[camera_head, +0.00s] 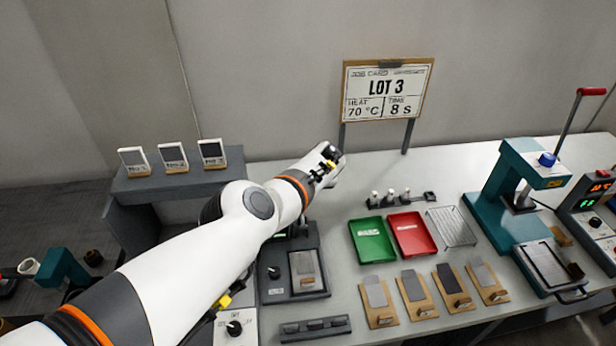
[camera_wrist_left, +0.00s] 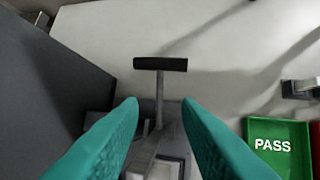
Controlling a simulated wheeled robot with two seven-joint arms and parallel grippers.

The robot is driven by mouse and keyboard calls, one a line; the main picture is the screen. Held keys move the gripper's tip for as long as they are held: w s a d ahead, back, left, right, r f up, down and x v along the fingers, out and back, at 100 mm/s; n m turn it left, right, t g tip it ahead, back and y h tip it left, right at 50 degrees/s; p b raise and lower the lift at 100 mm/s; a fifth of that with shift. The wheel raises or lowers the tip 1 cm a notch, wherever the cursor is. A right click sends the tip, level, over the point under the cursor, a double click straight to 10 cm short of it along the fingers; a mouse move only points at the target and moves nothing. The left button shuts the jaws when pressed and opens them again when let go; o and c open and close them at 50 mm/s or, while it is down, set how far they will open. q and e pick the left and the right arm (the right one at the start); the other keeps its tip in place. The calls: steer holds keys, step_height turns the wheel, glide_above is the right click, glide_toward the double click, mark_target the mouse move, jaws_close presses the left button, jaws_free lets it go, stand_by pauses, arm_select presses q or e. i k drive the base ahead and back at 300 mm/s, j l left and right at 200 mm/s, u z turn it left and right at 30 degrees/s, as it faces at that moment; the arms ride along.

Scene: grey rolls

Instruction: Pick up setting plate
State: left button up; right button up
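No item is labelled as the setting plate, so I cannot tell which one it is. Candidates are several grey plates on wooden stands (camera_head: 415,287) at the table's front and three labelled cards (camera_head: 173,157) on the grey shelf. My left gripper (camera_wrist_left: 160,106) shows two teal fingers, open and apart, in the left wrist view. A black T-shaped handle (camera_wrist_left: 160,64) on a grey stem stands beyond the fingertips, and the stem shows between them. Nothing is held. In the head view the left arm hides its fingers. My right gripper is not in view.
A dark device (camera_head: 280,293) stands beside the arm. Green (camera_head: 371,240) and red (camera_head: 412,234) trays and a wire rack (camera_head: 452,227) lie mid-table. A teal press (camera_head: 500,205) stands right. The job card sign (camera_head: 387,92) reads Lot 3, 70 °C, 8 s.

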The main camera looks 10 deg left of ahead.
mark_target(305, 272)
steer(key=k+l, duration=0.15)
steer(key=l, duration=0.25)
steer(key=k+l, duration=0.1)
steer(key=l, duration=0.25)
steer(key=k+l, duration=0.15)
steer(key=l, duration=0.25)
steer(key=k+l, duration=0.1)
steer(key=l, duration=0.3)
steer(key=k+l, duration=0.15)
steer(key=l, duration=0.25)
steer(key=k+l, duration=0.15)
steer(key=l, duration=0.2)
steer(key=k+l, duration=0.1)
steer(key=l, duration=0.3)
